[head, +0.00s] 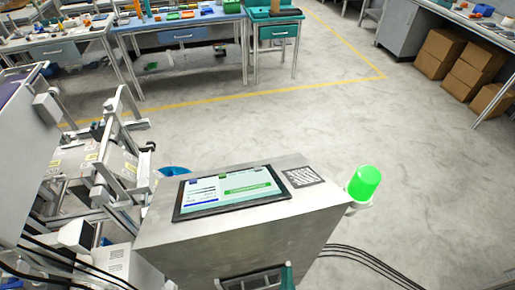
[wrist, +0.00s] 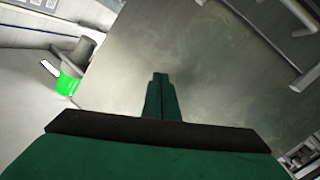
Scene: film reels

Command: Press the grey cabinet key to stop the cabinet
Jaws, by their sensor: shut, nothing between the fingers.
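The metal cabinet (head: 240,237) stands in front of me in the head view, with a lit screen (head: 232,190) on its sloping top. A green lamp (head: 363,182) glows at its right side, and the lamp also shows in the wrist view (wrist: 67,84) at the left. My gripper (head: 288,266) shows only as a green tip at the bottom edge of the head view. In the wrist view my gripper (wrist: 160,78) has its fingers shut and empty, over the plain metal face of the cabinet (wrist: 200,60). I cannot make out the grey key in either view.
A framed part (head: 250,281) sits low on the cabinet front. Grey machinery (head: 95,165) stands close on the left. Black cables (head: 365,258) run over the floor at right. Workbenches and boxes (head: 470,70) stand farther back, with open floor between.

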